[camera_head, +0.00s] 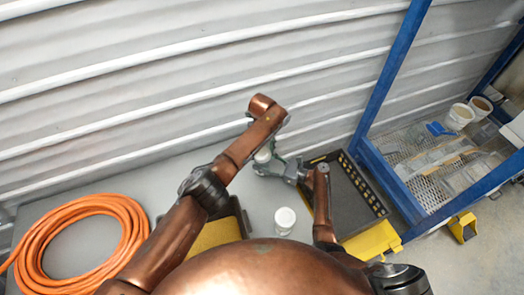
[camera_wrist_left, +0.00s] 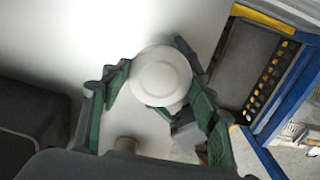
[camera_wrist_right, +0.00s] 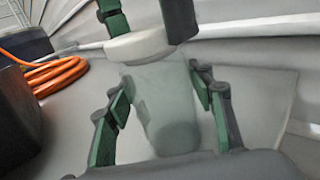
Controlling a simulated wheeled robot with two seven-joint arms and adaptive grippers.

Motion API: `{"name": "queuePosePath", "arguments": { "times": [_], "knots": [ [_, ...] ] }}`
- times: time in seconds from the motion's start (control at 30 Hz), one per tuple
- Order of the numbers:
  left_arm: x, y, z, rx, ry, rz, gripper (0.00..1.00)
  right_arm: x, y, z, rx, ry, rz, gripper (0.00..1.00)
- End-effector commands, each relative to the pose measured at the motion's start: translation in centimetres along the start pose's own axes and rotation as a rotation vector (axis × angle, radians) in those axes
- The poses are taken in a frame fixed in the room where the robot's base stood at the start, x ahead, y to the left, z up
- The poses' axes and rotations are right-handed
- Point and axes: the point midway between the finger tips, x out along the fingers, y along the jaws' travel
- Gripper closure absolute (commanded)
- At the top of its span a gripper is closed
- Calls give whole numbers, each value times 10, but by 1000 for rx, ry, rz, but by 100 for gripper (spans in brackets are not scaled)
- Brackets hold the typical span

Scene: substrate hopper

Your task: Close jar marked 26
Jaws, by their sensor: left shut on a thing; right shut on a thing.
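A translucent jar (camera_wrist_right: 165,105) stands between the fingers of my right gripper (camera_wrist_right: 160,95), which is shut on its side. A white lid (camera_wrist_right: 138,44) sits at the jar's mouth; I cannot tell whether it is seated. My left gripper (camera_wrist_left: 160,88) is shut on the lid, which shows from above in the left wrist view (camera_wrist_left: 160,75). In the head view the lid (camera_head: 263,155) shows small below my left arm, with my right gripper (camera_head: 270,167) beside it. I see no number on the jar.
A second white-lidded jar (camera_head: 285,220) stands on the grey table (camera_head: 160,172). An orange hose coil (camera_head: 135,215) lies at the left. A black tray (camera_head: 355,207) with a yellow edge is at the right, beside a blue frame (camera_head: 390,180) with tubs (camera_head: 459,117).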

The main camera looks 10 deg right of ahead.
Motion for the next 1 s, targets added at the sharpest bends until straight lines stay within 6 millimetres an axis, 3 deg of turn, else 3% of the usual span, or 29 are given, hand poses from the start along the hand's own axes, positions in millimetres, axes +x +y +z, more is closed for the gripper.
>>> {"name": "queuePosePath", "arguments": {
  "times": [0.87, 0.9, 1.0],
  "knots": [
    [11, 0, 0, -1, 1, 0, 60, 0, 0, 0, 0, 0, 0, 95],
    [11, 0, 0, -1, 0, 0, 60, 0, 0, 0, 0, 0, 0, 100],
    [11, 0, 0, 28, 0, 0, 60, 0, 0, 0, 0, 0, 0, 100]
  ]
}}
